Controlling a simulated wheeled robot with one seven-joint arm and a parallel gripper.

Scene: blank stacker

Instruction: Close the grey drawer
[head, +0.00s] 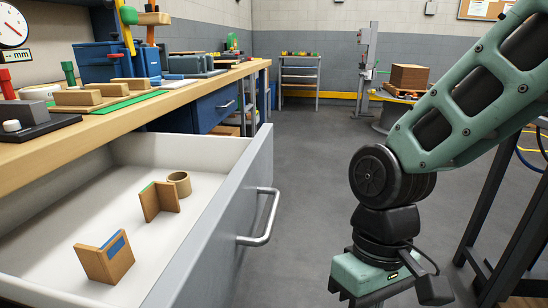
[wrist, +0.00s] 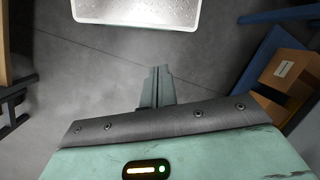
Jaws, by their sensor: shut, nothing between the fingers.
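The grey drawer (head: 215,235) is pulled far out from under the workbench at the left of the head view. Its white inside is open to view, and a metal bar handle (head: 264,220) sits on its front. The near end of the drawer is cut off by the picture edge. My gripper hangs to the right of the drawer front, apart from the handle, low in the head view with its tips at or below the lower edge. In the wrist view my gripper (wrist: 158,75) has its fingers together over bare floor, with nothing held.
Two wooden angle pieces (head: 106,259) and (head: 159,202) and a round ring (head: 179,184) lie inside the drawer. The workbench (head: 130,112) above carries several tools and blocks. A cardboard box (wrist: 287,80) shows right in the wrist view. Grey floor between drawer and gripper is clear.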

